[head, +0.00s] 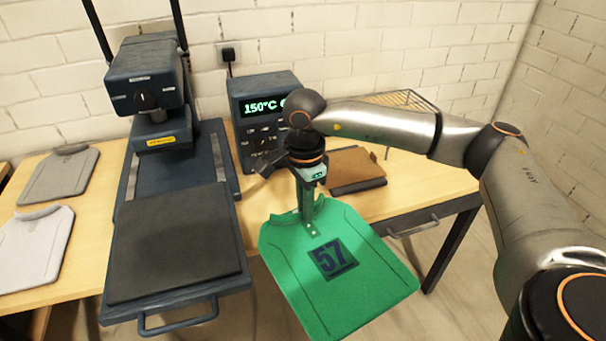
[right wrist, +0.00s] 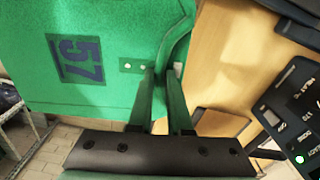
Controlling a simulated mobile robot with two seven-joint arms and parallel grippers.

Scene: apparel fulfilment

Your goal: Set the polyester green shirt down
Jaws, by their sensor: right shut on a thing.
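The green shirt (head: 350,285) is a flat folded piece with a dark "57" patch, held out in front of the table's front edge in the head view. My right gripper (head: 306,215) is shut on the shirt at its collar end. In the right wrist view the shirt (right wrist: 100,85) fills the upper left, and the fingers of my right gripper (right wrist: 160,80) reach its collar edge. My left gripper is not in view.
A heat press (head: 180,240) with a dark flat bed stands left of the shirt. A control box (head: 265,115) reads 150°C. A grey shirt (head: 60,172) and a white shirt (head: 32,250) lie at the left. A brown folder-like item (head: 355,168) and a wire rack (head: 405,100) are behind the gripper.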

